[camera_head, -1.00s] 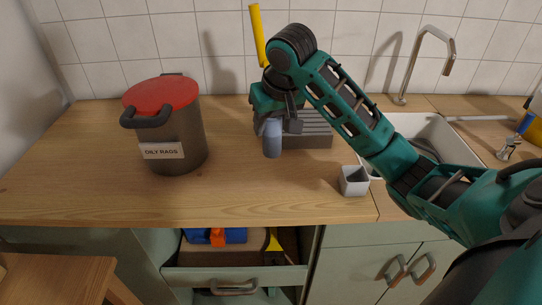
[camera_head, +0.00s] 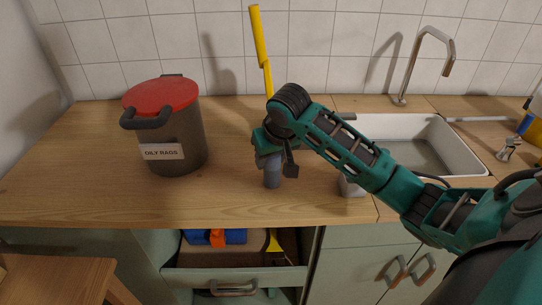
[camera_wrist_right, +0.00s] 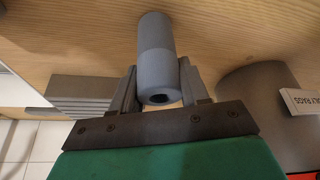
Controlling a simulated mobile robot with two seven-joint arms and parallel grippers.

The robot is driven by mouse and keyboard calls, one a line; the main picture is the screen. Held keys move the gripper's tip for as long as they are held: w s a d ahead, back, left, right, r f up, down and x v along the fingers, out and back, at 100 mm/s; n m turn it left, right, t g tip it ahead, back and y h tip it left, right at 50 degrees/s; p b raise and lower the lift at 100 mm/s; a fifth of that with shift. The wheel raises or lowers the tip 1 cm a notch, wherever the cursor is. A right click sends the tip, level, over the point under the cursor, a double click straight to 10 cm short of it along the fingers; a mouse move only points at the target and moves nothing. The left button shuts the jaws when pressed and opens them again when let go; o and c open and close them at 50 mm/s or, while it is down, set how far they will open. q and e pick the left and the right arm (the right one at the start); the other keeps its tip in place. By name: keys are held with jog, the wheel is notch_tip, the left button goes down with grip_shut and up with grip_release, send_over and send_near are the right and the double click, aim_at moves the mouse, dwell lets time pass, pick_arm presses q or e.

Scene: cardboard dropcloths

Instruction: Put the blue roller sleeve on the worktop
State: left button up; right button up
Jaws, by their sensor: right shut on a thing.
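The blue-grey roller sleeve (camera_head: 272,176) is a short upright cylinder over the wooden worktop (camera_head: 232,205). My right gripper (camera_head: 270,156) is shut on its upper part, with the lower part sticking out below. In the right wrist view the sleeve (camera_wrist_right: 156,42) sits between the two fingers, its near end showing a dark hole. Its far end is close to the wood; I cannot tell whether it touches. My left gripper is not in view.
A dark bin with a red lid (camera_head: 162,95), labelled oily rags, stands to the left. A sink (camera_head: 465,160) lies to the right. A yellow pole (camera_head: 259,35) stands behind. An open drawer (camera_head: 235,275) is below.

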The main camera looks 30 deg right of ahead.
jog(key=o, duration=1)
jog(key=shift+f, duration=0.1)
jog(key=v, duration=1.2)
